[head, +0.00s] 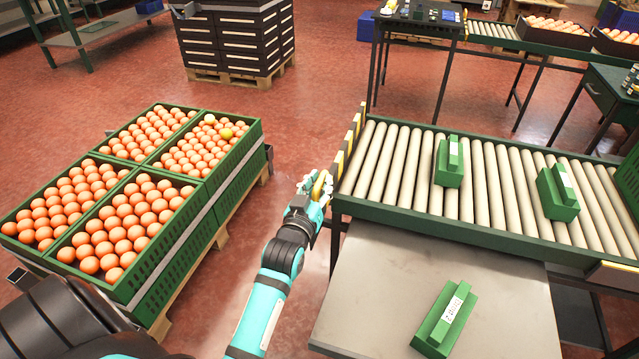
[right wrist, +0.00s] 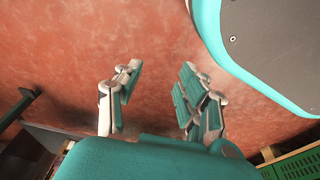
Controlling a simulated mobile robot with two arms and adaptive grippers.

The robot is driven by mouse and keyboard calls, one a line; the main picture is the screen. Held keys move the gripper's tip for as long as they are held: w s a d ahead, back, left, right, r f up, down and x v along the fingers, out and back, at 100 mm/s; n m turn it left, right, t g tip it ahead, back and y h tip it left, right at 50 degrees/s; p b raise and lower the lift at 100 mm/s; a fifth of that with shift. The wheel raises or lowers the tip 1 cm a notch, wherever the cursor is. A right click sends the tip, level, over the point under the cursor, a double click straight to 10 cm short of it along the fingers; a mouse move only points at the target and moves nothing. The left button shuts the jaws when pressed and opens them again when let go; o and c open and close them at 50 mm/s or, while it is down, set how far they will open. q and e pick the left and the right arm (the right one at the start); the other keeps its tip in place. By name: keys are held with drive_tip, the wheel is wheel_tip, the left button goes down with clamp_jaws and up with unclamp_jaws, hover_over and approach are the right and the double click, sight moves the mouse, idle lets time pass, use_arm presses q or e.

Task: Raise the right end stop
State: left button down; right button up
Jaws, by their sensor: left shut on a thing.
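A striped yellow-and-black end stop (head: 348,146) stands upright at the left end of the roller conveyor (head: 440,215), its edge above the rollers. My left gripper (head: 319,187) is shut on a yellow piece at the near end of this stop; the fingers partly hide it. At the conveyor's right end, near the picture edge, I see a green frame and a pale yellowish part (head: 612,276); I cannot tell whether that is the right end stop. My right gripper (right wrist: 160,82) shows only in the right wrist view, with fingers apart and nothing between them, over red floor.
Green blocks (head: 449,172) and (head: 558,198) lie on the rollers. A labelled green block (head: 445,320) lies on the grey table (head: 372,285) in front. Green crates (head: 190,232) of oranges stand at left on a pallet. Red floor is free between crates and conveyor.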

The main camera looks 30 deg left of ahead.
use_arm(q)
drive_tip(key=shift+a+r, duration=0.1)
drive_tip(key=shift+r, duration=0.3)
use_arm(e)
drive_tip(key=shift+s+f, duration=0.65)
drive_tip(key=shift+f, duration=0.05)
use_arm(q)
drive_tip(key=c, duration=1.2)
unclamp_jaws()
drive_tip(key=shift+c, duration=0.2)
drive_tip(key=shift+f, duration=0.1)
drive_tip(key=shift+s+f, duration=0.1)
drive_tip(key=shift+s, duration=0.05)
drive_tip(key=v, duration=1.1)
drive_tip(key=shift+s, duration=0.35)
use_arm(e)
drive_tip(key=shift+s+d, duration=0.1)
